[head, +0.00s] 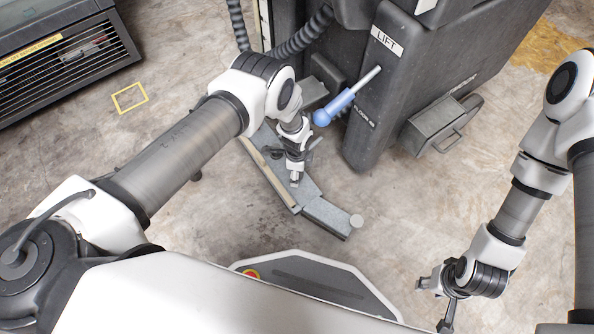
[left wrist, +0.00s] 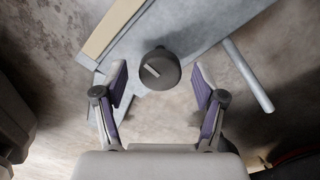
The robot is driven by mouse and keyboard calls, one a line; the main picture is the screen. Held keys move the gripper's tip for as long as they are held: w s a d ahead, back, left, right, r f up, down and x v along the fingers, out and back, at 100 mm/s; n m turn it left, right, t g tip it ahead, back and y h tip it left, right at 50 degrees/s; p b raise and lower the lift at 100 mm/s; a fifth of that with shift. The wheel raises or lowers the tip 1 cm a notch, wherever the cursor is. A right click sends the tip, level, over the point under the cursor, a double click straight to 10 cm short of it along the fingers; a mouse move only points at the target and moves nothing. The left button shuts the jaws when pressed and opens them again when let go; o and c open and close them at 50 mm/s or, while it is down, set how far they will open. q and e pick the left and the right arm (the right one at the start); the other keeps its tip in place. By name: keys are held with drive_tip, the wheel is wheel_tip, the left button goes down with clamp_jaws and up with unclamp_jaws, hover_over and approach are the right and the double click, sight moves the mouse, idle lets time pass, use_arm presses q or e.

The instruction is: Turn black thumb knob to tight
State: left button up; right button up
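The black thumb knob (left wrist: 159,68) shows in the left wrist view as a round dark cap with a short pale line on its face. It sits at the edge of a grey metal bar (left wrist: 196,32). My left gripper (left wrist: 160,84) is open, with one finger on each side of the knob and a visible gap on both sides. In the head view my left gripper (head: 294,160) points down over the grey bar, and I cannot make out the knob there. My right gripper (head: 434,303) is open and empty at the lower right, above the floor.
A dark machine marked LIFT (head: 387,42) stands behind the bar, with a blue-handled lever (head: 335,107) sticking out close to my left wrist. A grey box with a handle (head: 437,125) is at its right. A black grille unit (head: 62,50) stands upper left.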

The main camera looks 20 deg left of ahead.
use_arm(q)
wheel_tip(320, 180, up, 12)
idle(0.4)
idle(0.3)
